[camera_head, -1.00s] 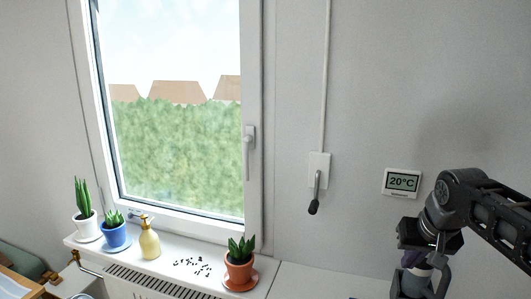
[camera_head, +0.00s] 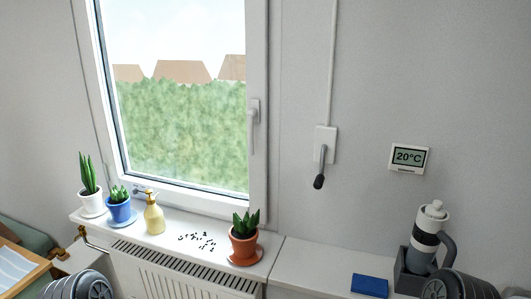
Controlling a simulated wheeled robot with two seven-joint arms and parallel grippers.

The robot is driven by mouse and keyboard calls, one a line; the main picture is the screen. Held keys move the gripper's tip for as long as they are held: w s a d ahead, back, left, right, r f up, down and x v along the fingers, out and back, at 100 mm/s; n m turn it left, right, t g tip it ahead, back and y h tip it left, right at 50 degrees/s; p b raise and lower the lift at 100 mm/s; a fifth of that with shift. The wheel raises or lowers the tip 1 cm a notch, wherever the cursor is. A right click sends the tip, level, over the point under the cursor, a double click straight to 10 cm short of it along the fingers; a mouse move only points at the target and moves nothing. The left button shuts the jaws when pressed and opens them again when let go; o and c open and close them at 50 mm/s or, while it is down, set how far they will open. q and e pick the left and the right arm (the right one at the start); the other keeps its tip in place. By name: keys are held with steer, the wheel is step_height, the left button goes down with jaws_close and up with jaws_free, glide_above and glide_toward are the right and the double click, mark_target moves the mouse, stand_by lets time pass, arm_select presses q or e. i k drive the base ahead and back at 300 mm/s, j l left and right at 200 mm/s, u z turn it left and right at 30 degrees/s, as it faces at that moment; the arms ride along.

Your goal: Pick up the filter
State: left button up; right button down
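I see nothing that I can clearly identify as a filter. A grey and white handheld device (camera_head: 430,232) with a dark band and a loop handle stands upright in a dark grey holder (camera_head: 408,280) on the right ledge. A flat blue block (camera_head: 370,286) lies on the ledge left of the holder; I cannot tell what it is. Neither of my grippers is in view. Only rounded parts of my arms show at the bottom left and bottom right corners; the right one covers part of the holder.
A white sill (camera_head: 190,228) above a radiator (camera_head: 180,278) carries a white pot (camera_head: 91,203), a blue pot (camera_head: 119,212), a yellow dispenser (camera_head: 154,219), dark crumbs (camera_head: 198,241) and a terracotta pot (camera_head: 244,245). The ledge (camera_head: 312,265) left of the blue block is clear.

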mark_target(436, 211)
steer(key=i+j, duration=1.1)
steer(key=j+z, duration=0.1)
steer(key=z, duration=3)
